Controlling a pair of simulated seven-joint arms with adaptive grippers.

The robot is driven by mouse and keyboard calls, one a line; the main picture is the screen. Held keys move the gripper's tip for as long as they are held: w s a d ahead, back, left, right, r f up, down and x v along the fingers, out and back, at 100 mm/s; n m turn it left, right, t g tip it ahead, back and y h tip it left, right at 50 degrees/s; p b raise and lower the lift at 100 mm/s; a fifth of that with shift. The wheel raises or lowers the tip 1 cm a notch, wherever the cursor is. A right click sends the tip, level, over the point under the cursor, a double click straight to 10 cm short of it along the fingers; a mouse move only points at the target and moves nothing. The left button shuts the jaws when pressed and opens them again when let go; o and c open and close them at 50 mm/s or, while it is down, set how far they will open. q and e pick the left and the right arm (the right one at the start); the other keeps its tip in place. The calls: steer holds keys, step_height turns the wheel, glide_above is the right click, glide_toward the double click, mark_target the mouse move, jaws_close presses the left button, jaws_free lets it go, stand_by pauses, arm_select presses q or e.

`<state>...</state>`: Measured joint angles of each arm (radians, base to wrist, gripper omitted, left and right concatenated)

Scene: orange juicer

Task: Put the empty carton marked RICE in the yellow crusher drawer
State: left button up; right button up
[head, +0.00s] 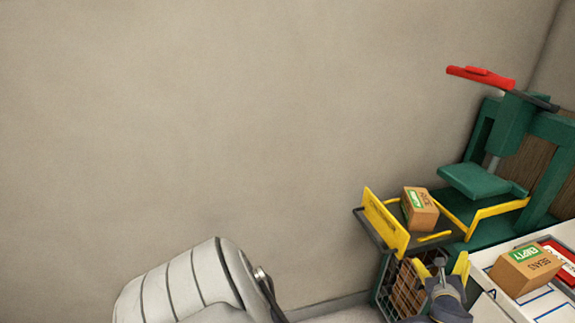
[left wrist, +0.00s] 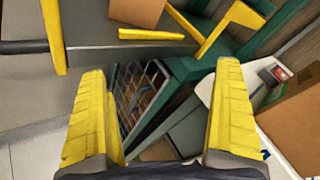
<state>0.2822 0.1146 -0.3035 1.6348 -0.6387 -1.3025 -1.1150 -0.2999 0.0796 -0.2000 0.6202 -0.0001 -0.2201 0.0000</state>
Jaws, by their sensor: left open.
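The brown carton marked RICE (head: 420,209), with a green label, sits inside the pulled-out yellow crusher drawer (head: 384,222). In the left wrist view the lower part of this carton (left wrist: 137,10) shows at the top edge, on the drawer's dark floor (left wrist: 100,36). My left gripper (head: 437,265) is below and in front of the drawer, apart from the carton. Its yellow fingers (left wrist: 160,105) are spread wide with nothing between them. My right gripper is in neither view.
The green crusher (head: 484,182) with its red handle (head: 481,77) stands behind the drawer. A carton marked BEANS (head: 526,268), labelled EMPTY, stands on the white surface at right. A wire basket (head: 385,283) with brown contents is under the drawer. The wall at left is bare.

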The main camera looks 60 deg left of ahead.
arm_select(q)
steer(key=s+d+f+n+t+h, duration=0.1)
steer(key=s+d+f+n+h, duration=0.55)
steer(key=d+f, duration=0.25)
steer(key=s+f+n+g+h, duration=0.1)
steer(key=s+f+g, duration=0.1)
steer(key=s+f, duration=0.65)
steer(key=s+f+n+g+h, duration=0.1)
steer(key=s+f+n+g, duration=0.15)
steer(key=f, duration=1.05)
steer(key=s+f+n+g+h, duration=0.1)
steer(key=s+f, duration=0.6)
steer(key=f, duration=0.4)
steer(key=s+a+f+n+g, duration=0.1)
steer(key=s+f, duration=0.5)
steer(key=s, duration=0.7)
steer(key=s+f+n+g, duration=0.3)
steer(key=s+f, duration=0.4)
steer(key=s, duration=0.7)
steer(key=s+a+f+n+g, duration=0.1)
steer(key=s+f, duration=0.5)
steer(key=s, duration=0.7)
steer(key=shift+s+a+f+n+g, duration=0.15)
steer(key=shift+a+f+n+g, duration=0.15)
steer(key=shift+n+g, duration=0.7)
steer(key=shift+t+h, duration=0.25)
steer(key=shift+c, duration=0.2)
